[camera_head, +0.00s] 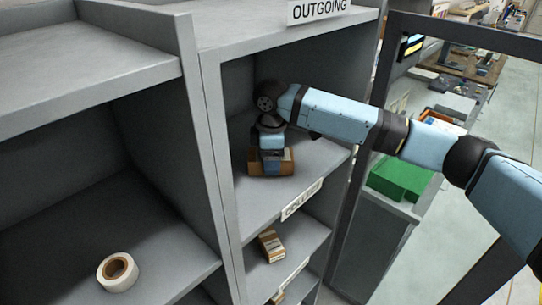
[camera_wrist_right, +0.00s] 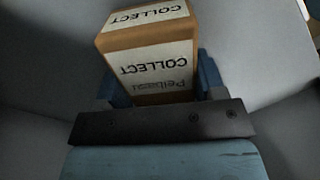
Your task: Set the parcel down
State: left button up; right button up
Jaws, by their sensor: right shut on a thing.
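The parcel (camera_head: 271,168) is a small brown box inside the shelf compartment whose edge label reads like "COLLECT" (camera_head: 302,200). My right gripper (camera_head: 271,153) is above it, pointing down and shut on it. The parcel also shows in the right wrist view (camera_wrist_right: 155,60), with white labels reading "COLLECT", between the blue fingers of the right gripper (camera_wrist_right: 155,88). In the head view it is at the shelf board (camera_head: 305,165); I cannot tell whether its underside touches the board. My left gripper is not in view.
An "OUTGOING" sign (camera_head: 318,9) is on the unit's top edge. Another brown box (camera_head: 271,246) sits on the shelf below. A tape roll (camera_head: 117,271) lies on the left unit's shelf. A green bin (camera_head: 400,178) stands beyond the dark frame at right.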

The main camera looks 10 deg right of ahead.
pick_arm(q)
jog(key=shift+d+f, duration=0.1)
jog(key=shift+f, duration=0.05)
pick_arm(e)
jog(key=o, duration=1)
jog(key=shift+w+f, duration=0.1)
jog(key=shift+w, duration=0.05)
jog(key=shift+o, duration=0.2)
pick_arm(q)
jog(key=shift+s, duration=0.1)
